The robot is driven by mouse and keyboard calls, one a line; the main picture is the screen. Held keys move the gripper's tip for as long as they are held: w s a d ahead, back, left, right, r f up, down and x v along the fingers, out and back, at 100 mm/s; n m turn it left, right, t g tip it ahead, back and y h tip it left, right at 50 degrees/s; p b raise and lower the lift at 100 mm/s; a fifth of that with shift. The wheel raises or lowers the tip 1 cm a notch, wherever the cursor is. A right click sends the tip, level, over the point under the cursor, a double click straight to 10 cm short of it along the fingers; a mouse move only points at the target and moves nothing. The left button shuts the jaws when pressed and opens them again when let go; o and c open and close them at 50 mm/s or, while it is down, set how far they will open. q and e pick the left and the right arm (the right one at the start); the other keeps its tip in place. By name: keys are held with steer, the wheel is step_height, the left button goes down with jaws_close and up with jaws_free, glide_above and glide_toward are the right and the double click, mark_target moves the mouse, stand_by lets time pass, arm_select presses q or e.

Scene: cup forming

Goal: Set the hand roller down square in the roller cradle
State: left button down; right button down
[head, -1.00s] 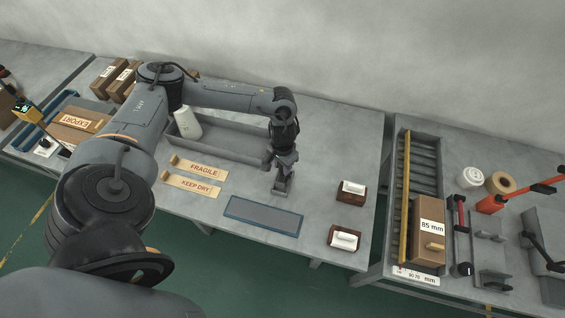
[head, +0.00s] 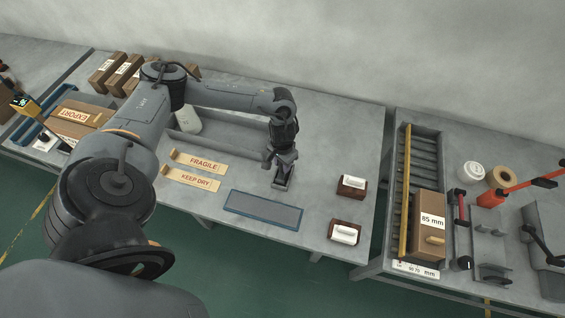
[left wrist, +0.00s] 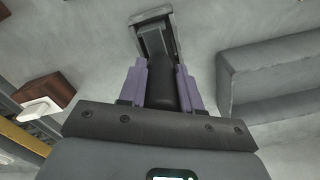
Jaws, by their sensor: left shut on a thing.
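My left gripper (head: 284,158) is over the middle of the table. In the left wrist view its purple fingers (left wrist: 160,82) are shut on the dark handle of the hand roller (left wrist: 162,85). The roller cradle (left wrist: 171,30) is a small grey frame just beyond the fingertips, and it also shows in the head view (head: 281,184) below the gripper. The far end of the roller appears within the frame's outline. I cannot tell whether it rests on the cradle or hangs just above it. The fingers and handle hide part of the cradle. My right gripper is not in view.
A blue-edged dark pad (head: 262,209) lies in front of the cradle. Two wooden blocks with white tops (head: 351,187) (head: 345,233) stand to the right. FRAGILE and KEEP DRY strips (head: 195,162) lie left, before a grey tray (head: 232,147) holding a white bottle.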

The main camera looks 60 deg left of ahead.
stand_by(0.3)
arm_select(q)
steer(key=c, duration=0.7)
jaws_free()
steer(key=shift+f, duration=0.1)
step_height(320, 180, up, 9)
steer(key=shift+r+p, duration=0.1)
steer(key=shift+p, duration=0.65)
steer(key=shift+r, duration=0.8)
